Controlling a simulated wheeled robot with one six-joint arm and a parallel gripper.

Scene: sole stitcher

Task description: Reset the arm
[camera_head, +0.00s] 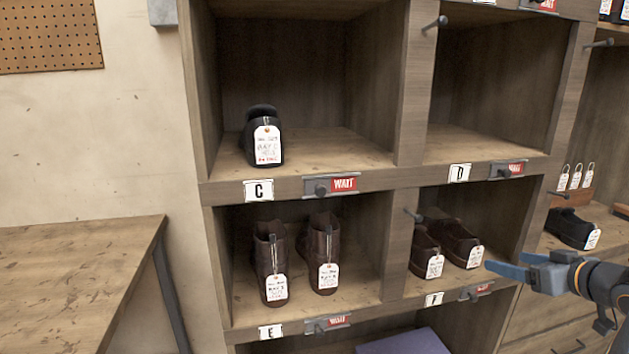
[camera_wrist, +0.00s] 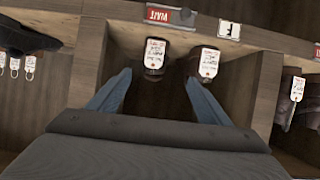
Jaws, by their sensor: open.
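My gripper (camera_head: 508,266) is at the right of the head view, its two blue fingers apart and nothing between them. It is in front of the shelf, near the cubby labelled F. In the wrist view my gripper (camera_wrist: 159,78) points at the tagged pair of dark brown shoes in that cubby, the left shoe (camera_wrist: 155,62) and the right shoe (camera_wrist: 207,64); I cannot tell how far off they are. The same pair (camera_head: 447,243) shows in the head view, left of my gripper.
The wooden shelf (camera_head: 402,90) has a single black shoe (camera_head: 262,135) in cubby C, empty cubby D, and brown boots (camera_head: 322,255) in cubby E. Pegs (camera_head: 435,22) stick out from its front. A black shoe (camera_head: 572,229) is further right. A wooden table (camera_head: 75,270) stands at left.

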